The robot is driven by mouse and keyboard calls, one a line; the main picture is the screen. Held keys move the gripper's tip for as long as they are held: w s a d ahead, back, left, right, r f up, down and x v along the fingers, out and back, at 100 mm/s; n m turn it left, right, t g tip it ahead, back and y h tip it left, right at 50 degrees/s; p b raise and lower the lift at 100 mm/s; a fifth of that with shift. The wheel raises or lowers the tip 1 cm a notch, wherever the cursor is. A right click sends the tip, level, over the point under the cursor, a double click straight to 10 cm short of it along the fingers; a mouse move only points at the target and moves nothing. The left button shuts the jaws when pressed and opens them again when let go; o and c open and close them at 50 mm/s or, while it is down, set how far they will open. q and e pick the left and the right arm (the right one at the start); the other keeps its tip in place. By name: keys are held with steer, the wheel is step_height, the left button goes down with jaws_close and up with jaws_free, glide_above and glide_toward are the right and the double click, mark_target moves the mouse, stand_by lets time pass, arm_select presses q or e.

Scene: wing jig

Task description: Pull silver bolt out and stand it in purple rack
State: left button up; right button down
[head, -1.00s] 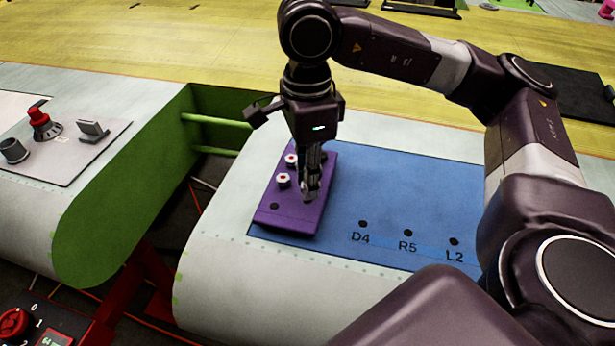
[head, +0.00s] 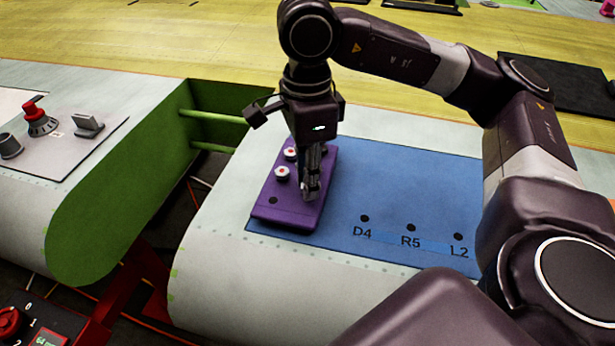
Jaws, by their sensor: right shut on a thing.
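The purple rack (head: 285,212) lies on the left part of the blue panel. Two pale bolt heads with red centres (head: 282,173) stand in its left side, and an empty dark hole shows near its front left corner. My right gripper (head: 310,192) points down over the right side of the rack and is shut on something. The silver bolt is not clearly visible; the fingers hide what they hold, and I cannot tell how deep it sits. My left gripper is not in view.
The blue panel (head: 400,190) has open holes marked D4, R5 and L2 right of the rack. A gap with green ribs (head: 212,116) separates this wing section from the left one, which carries a control plate (head: 60,150) with a red knob.

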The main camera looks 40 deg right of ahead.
steer(key=shift+f, duration=0.25)
steer(key=c, duration=1.7)
jaws_free()
steer(key=shift+r, duration=0.1)
step_height(320, 180, up, 12)
steer(key=shift+f, duration=0.1)
